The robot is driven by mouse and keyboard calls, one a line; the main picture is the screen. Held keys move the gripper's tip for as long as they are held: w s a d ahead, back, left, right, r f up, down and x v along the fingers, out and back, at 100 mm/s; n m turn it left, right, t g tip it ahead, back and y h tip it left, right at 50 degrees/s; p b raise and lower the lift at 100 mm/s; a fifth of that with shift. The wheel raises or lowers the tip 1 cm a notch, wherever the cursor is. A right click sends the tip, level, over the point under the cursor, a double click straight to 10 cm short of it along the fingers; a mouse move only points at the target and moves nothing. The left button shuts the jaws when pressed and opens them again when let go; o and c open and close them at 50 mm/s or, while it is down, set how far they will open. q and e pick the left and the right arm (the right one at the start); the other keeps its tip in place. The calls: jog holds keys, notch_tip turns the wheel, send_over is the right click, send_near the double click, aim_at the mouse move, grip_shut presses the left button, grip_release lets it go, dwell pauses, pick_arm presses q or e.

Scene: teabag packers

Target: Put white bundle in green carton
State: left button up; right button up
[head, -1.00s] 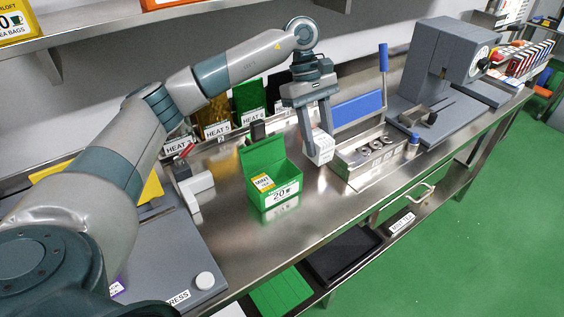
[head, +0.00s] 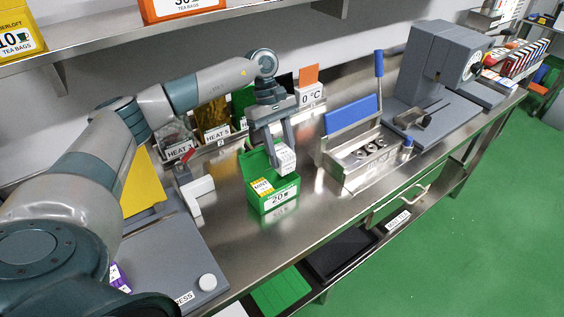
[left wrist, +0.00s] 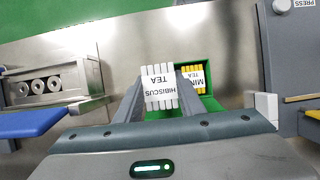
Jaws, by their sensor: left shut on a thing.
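The white bundle (head: 286,160) is a stack of packets labelled "HIBISCUS TEA" in the left wrist view (left wrist: 160,90). My left gripper (head: 279,152) is shut on it, one finger along each side. The green carton (head: 284,199) stands open on the steel bench, its lid raised at the back and a "20" label on its front. In the head view the bundle is over the carton's right part; I cannot tell how far above its opening. A yellow "MINT TEA" bundle (left wrist: 194,76) sits in the carton, which also shows in the left wrist view (left wrist: 210,104). My right gripper is not in view.
A steel holder with a blue-handled lever (head: 352,160) stands right of the carton. A grey press plate (head: 165,255) lies left, and a grey machine (head: 440,70) stands farther right. Bare bench lies between carton and holder.

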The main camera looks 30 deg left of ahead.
pick_arm(q)
notch_tip(320, 180, down, 3)
jog(key=shift+r+p, duration=0.2)
jog(key=shift+p, duration=0.8)
jog(key=shift+f, duration=0.6)
jog(key=shift+f+b, duration=0.3)
jog(key=shift+f+b, duration=0.35)
jog(key=shift+b, duration=0.15)
jog(key=o, duration=1.1)
